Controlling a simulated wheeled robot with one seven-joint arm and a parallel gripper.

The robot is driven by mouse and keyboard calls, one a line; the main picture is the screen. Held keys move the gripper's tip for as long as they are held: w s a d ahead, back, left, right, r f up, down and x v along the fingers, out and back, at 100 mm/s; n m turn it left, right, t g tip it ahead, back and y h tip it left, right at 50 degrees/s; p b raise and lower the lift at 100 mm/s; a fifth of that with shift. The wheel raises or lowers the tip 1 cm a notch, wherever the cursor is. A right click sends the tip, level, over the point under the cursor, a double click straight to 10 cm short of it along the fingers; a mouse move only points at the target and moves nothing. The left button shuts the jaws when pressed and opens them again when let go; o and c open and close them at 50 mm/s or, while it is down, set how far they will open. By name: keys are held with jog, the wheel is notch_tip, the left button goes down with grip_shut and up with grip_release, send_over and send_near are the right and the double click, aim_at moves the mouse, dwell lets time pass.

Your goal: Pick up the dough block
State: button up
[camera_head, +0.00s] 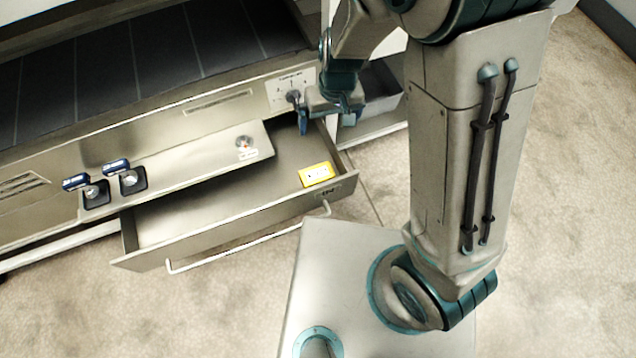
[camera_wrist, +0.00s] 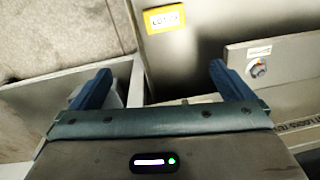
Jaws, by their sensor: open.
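My gripper (camera_head: 328,117) is open and empty, with its blue fingers pointing down in front of the machine's right end, above the right end of the open drawer (camera_head: 215,215). In the wrist view the two fingers of my gripper (camera_wrist: 158,72) are spread wide with nothing held between them. I cannot make out a dough block for certain in either view. A pale, partly hidden shape (camera_wrist: 116,92) shows beside the left finger in the wrist view; I cannot tell what it is.
A control panel (camera_head: 290,88) with a knob is close to my gripper.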

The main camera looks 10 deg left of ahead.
jog(key=n+b, duration=0.1)
jog(key=b, duration=0.3)
send_over(317, 173)
jog(key=w, duration=0.1)
notch_tip(317, 173, down, 12)
jog(key=r, duration=0.1)
jog(key=shift+h, duration=0.4)
jog(key=f+b, duration=0.1)
jog(key=f, duration=0.2)
jog(key=f+b, duration=0.2)
jog(key=f, duration=0.1)
jog(key=f+b, duration=0.1)
jog(key=f, duration=0.2)
jog(key=shift+a+f, duration=0.1)
jog(key=shift+a, duration=0.2)
jog(key=shift+s+d+f+b, duration=0.1)
jog(key=shift+s+f+b, duration=0.05)
jog(key=shift+f+b, duration=0.65)
jog(key=shift+s+d+f+b, duration=0.2)
jog(key=shift+f+b, duration=0.35)
jog(key=shift+f, duration=0.45)
jog(key=shift+s+d+f+b, duration=0.1)
jog(key=shift+s+f+b, duration=0.05)
jog(key=shift+f+b, duration=0.65)
jog(key=c, duration=0.9)
